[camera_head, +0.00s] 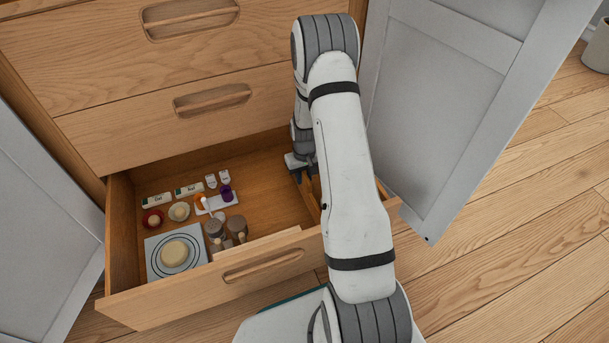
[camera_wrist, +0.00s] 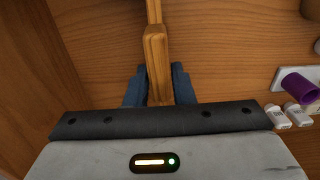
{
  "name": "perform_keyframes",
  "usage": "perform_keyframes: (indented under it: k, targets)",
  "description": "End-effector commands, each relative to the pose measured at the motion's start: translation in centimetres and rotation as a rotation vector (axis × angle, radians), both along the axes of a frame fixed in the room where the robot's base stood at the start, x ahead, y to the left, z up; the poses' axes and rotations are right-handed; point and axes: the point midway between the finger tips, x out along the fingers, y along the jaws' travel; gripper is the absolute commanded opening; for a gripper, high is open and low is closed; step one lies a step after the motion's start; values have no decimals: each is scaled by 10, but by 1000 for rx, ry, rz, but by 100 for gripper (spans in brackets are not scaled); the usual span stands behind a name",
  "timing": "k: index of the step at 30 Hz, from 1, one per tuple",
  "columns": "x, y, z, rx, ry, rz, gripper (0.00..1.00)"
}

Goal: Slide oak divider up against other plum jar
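The oak divider (camera_head: 308,200) is a thin wooden strip standing in the open drawer, partly hidden behind my arm in the head view. In the wrist view its thicker end block (camera_wrist: 157,55) sits between the two blue-grey fingers of my gripper (camera_wrist: 159,88), with no clear gap on either side. In the head view my gripper (camera_head: 302,168) is down inside the drawer at the divider. I cannot make out a second plum jar.
Bare drawer floor lies between these and the divider. Grey doors (camera_head: 445,90) stand open on both sides.

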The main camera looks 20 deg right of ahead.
Motion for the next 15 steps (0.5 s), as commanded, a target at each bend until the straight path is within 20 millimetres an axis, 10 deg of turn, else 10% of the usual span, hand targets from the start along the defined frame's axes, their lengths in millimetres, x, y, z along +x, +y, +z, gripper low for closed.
perform_keyframes:
  k: [15]
  targets:
    - [0,0,3,0,0,0,40]
